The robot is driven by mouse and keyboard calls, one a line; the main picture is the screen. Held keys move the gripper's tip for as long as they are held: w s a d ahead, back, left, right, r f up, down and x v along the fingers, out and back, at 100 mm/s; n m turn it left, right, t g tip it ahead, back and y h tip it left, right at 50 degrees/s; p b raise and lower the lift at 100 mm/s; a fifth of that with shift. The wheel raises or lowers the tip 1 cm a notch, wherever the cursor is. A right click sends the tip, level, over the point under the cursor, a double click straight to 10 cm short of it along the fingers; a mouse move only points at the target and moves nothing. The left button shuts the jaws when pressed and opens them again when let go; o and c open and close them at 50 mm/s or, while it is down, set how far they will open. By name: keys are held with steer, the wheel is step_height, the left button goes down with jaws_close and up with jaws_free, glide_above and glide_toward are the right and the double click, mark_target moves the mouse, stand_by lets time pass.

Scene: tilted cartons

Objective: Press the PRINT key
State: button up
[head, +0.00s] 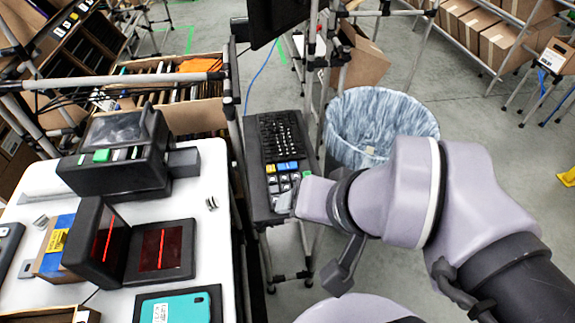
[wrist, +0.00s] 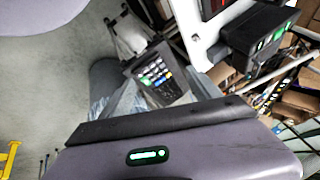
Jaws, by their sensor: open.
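A black keyboard (head: 281,140) lies on a narrow stand right of the white table. Its near end has larger keys: yellow, blue (head: 287,166), pale grey and a green key (head: 306,174) at the right edge. The key labels are too small to read, so I cannot tell which one is PRINT. In the wrist view the keypad (wrist: 156,74) shows beyond my gripper's housing.
The white table (head: 205,240) holds a black printer-like device (head: 118,160) with a green button, a scanner with red lines (head: 160,250) and a teal phone-like item (head: 180,308). A bin with a bluish liner (head: 375,120) stands right of the keyboard. Metal poles flank the stand.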

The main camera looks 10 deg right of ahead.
jaws_close()
stand_by(1.0)
steer(key=shift+a, duration=0.1)
stand_by(0.4)
